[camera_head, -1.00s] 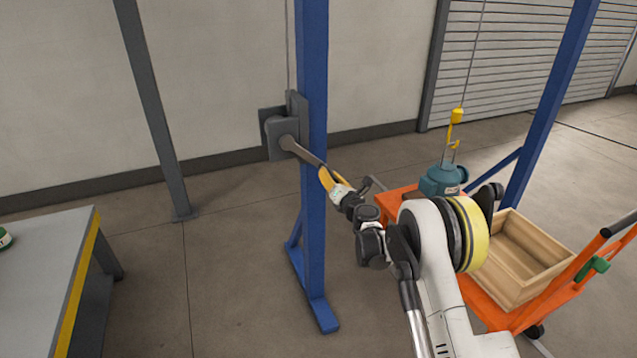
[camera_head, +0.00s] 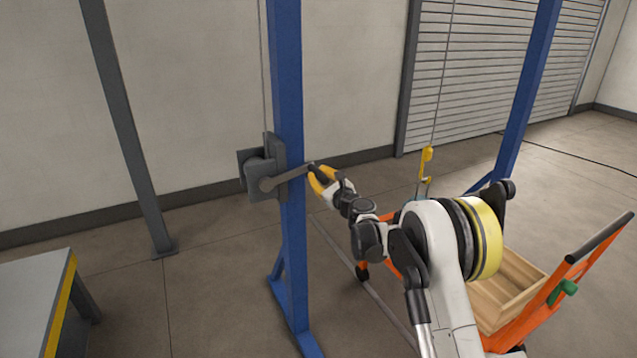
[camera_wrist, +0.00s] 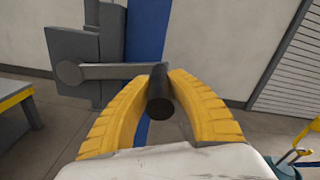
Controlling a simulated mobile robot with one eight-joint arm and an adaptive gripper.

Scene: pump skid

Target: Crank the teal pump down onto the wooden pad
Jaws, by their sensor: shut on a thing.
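The grey winch (camera_head: 262,168) is mounted on the blue post. Its crank arm (camera_head: 290,176) points right and slightly up in the head view. My gripper (camera_head: 319,178) has its yellow fingers around the crank's dark handle (camera_wrist: 160,92), which sits between them in the wrist view. The teal pump is mostly hidden behind my arm in the head view; part of it shows at the lower right of the wrist view (camera_wrist: 284,172). The yellow hook (camera_head: 427,155) hangs from the cable above it. The wooden pad cannot be made out.
An orange cart (camera_head: 530,325) carries an open wooden crate (camera_head: 520,268) at the right. The blue gantry post (camera_head: 289,110) stands right behind the crank. A grey workbench (camera_head: 32,290) with a yellow edge is at the lower left. Floor between bench and post is clear.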

